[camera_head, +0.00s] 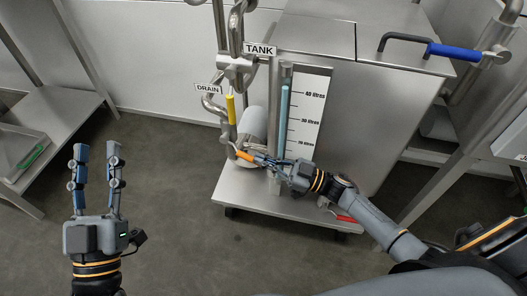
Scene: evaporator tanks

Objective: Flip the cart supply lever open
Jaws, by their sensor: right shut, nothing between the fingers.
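No label in view names the cart supply lever. A small orange lever handle (244,156) sits low at the left front of the steel tank cart (232,190), beside a pale cylinder (253,124). My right gripper (257,158) reaches in from the right, shut and empty, its fingertips right at the orange handle. I cannot tell whether they touch it. The gripper hides part of the fittings behind. My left gripper (97,152) is open and empty over the floor at the left, well apart from the cart.
A yellow lever (231,108) hangs on the pipes by the TANK (260,49) and DRAIN (208,88) labels. A red handle (346,219) is low at the cart's front right. A blue handle (454,52) is upper right. A steel bench (62,108) stands left. Floor between is clear.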

